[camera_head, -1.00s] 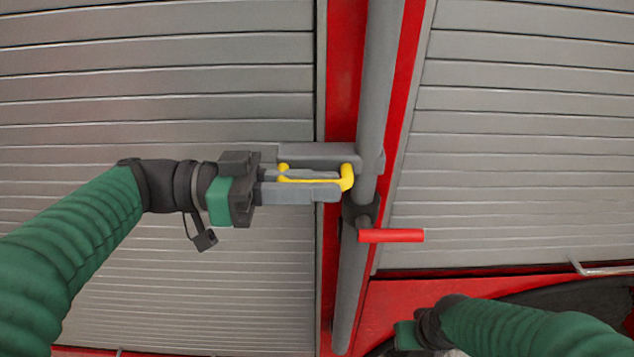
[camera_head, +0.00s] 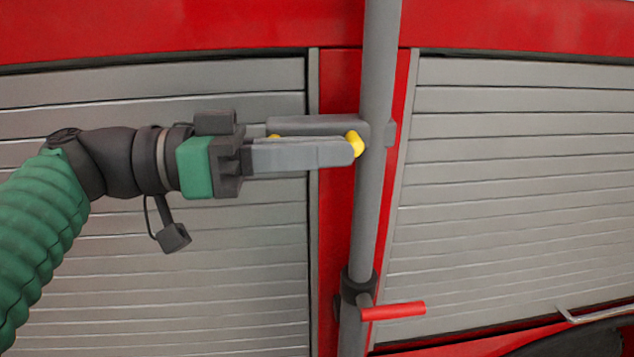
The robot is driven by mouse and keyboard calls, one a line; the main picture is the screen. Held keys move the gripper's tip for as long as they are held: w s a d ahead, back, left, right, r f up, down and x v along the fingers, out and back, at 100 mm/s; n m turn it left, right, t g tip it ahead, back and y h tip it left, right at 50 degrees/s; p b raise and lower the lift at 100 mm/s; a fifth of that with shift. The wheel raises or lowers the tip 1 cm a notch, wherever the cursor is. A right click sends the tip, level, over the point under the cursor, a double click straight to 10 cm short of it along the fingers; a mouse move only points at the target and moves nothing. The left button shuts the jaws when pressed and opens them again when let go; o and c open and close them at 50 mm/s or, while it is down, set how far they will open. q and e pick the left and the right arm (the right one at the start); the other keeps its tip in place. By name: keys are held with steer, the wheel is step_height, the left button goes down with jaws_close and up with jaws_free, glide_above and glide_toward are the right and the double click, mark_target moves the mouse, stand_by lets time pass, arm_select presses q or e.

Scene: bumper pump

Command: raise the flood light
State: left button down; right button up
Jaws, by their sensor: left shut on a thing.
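The flood light's grey pole (camera_head: 378,90) stands upright against the red post of the vehicle. A yellow handle (camera_head: 354,143) sticks out to the left of the pole. My left gripper (camera_head: 335,142) comes in from the left and is shut on the yellow handle; its fingers hide most of it. A dark collar (camera_head: 358,287) with a red lever (camera_head: 393,311) sits lower on the pole, below my gripper. The lamp head is not in view. My right gripper is not in view.
Grey roller shutters stand behind on the left (camera_head: 200,270) and on the right (camera_head: 510,180). A red beam (camera_head: 180,25) runs across the top. A grey bar handle (camera_head: 600,312) sits at the lower right. The space right of the pole is clear.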

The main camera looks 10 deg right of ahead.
arm_select(q)
steer(key=shift+r, duration=0.3)
steer(key=c, duration=1.7)
jaws_free()
steer(key=shift+w+d+f, duration=0.1)
steer(key=shift+w, duration=0.05)
steer(key=shift+d, duration=0.1)
